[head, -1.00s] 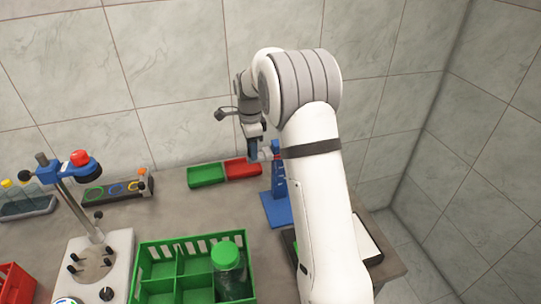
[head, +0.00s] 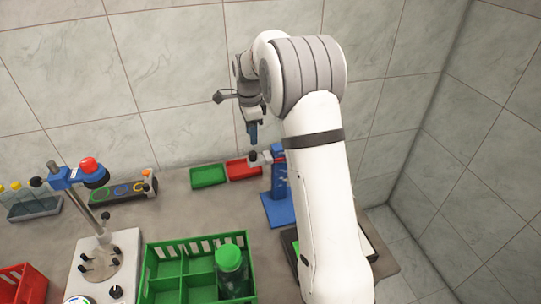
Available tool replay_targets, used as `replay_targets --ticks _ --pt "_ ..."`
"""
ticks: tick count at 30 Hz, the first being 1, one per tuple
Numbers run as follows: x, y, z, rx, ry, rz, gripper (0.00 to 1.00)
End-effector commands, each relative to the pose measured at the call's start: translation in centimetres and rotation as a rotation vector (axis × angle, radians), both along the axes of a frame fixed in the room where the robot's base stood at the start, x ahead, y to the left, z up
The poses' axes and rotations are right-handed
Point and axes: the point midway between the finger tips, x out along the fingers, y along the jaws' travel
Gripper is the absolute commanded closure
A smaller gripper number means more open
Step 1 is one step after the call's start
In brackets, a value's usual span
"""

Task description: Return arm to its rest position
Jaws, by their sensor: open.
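My gripper (head: 253,134) hangs at the end of my white arm in the middle of the head view, fingers pointing down. It is above the table's back part, near the red tray and the blue stand. I see no object between its fingers, though they are small in this view. My arm hides part of the table on the right.
A blue stand (head: 279,206) is close beside my arm. Green (head: 208,176) and red (head: 244,170) trays lie at the back. A green crate (head: 165,270) holds a green-capped bottle (head: 231,272). A blue-headed post stand (head: 80,212) stands left. Bare table lies between.

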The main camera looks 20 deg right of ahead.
Motion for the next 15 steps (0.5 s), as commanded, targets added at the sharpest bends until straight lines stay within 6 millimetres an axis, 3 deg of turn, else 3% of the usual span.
replay_targets --ticks 11,15 --pt "0.0 0.0 -0.1 0.000 0.000 0.001 0.58" --pt "-1.1 0.0 0.8 0.000 -0.012 0.052 0.58"
